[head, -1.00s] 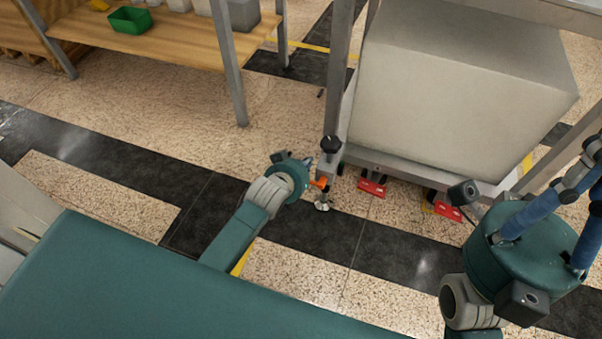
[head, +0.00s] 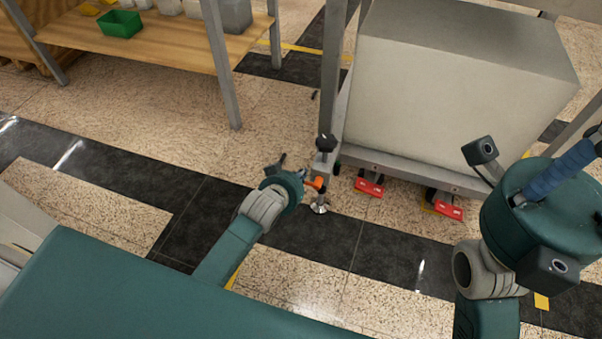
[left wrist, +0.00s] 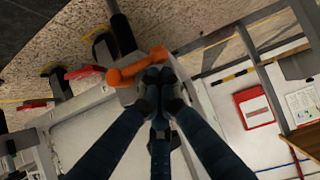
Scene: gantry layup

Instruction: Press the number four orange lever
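The orange lever (head: 316,183) sits low on the frame's corner post, above a round levelling foot. It also shows in the left wrist view (left wrist: 135,68), just beyond my fingertips. My left gripper (head: 303,176) is beside the lever, on its left in the head view. In the left wrist view its dark fingers (left wrist: 158,86) are drawn together, with nothing seen between them. They overlap the lever's right end there; I cannot tell whether they touch it. My right gripper (head: 560,170) is at the right edge, its fingertips out of frame. No number shows on the lever.
A large pale block (head: 455,90) stands on the metal frame to the right. Red pedals (head: 369,187) lie low along its near side. A wooden bench (head: 150,45) with a green bin (head: 120,23) is at the back left. The floor left of the post is clear.

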